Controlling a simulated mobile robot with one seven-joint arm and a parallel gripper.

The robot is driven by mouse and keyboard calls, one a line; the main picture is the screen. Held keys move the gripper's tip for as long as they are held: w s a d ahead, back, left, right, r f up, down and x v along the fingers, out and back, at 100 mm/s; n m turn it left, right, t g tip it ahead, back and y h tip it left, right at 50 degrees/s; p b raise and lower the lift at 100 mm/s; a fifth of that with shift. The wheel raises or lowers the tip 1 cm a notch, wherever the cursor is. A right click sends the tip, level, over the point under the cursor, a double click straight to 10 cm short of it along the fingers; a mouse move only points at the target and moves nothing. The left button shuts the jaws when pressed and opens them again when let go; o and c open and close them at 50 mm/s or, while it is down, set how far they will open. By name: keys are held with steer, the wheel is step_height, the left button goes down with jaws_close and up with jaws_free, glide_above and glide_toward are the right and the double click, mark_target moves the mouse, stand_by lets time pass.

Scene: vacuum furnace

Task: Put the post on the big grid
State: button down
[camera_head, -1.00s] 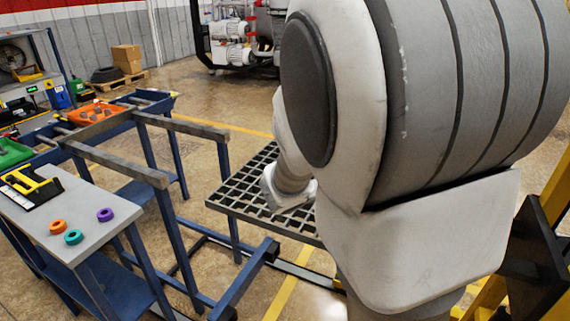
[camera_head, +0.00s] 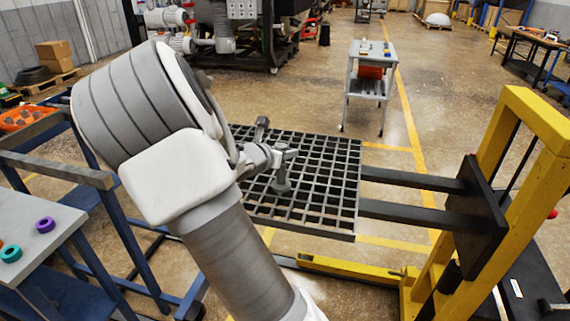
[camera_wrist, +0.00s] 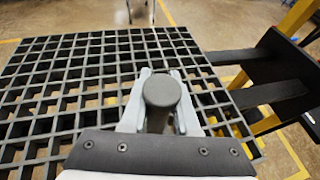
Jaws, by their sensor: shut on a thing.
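The big grid (camera_head: 345,170) is a dark, flat lattice lying level on the forks of a yellow lifter. It also fills much of the wrist view (camera_wrist: 60,70). My gripper (camera_head: 286,153) is over the middle of the grid, shut on the grey post (camera_head: 282,179). In the wrist view, the post's round top (camera_wrist: 162,87) sits between the two pale fingers of my gripper (camera_wrist: 160,108). The post looks upright, with its wider foot low over the grid bars. I cannot tell whether the foot touches them.
The yellow lifter (camera_head: 530,125) stands at the right, its dark forks (camera_head: 410,180) under the grid. A blue frame (camera_head: 105,235) and a grey table (camera_head: 30,225) with colored rings are at the left. A small trolley (camera_head: 371,75) stands behind. Much of the grid is bare.

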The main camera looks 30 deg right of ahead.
mark_target(281, 184)
steer(key=shift+f+b, duration=0.45)
steer(key=shift+f, duration=1.5)
steer(key=shift+f, duration=0.1)
steer(key=shift+f+b, duration=0.15)
steer(key=shift+b, duration=0.15)
steer(key=c, duration=0.7)
jaws_free()
steer(key=shift+o, duration=0.2)
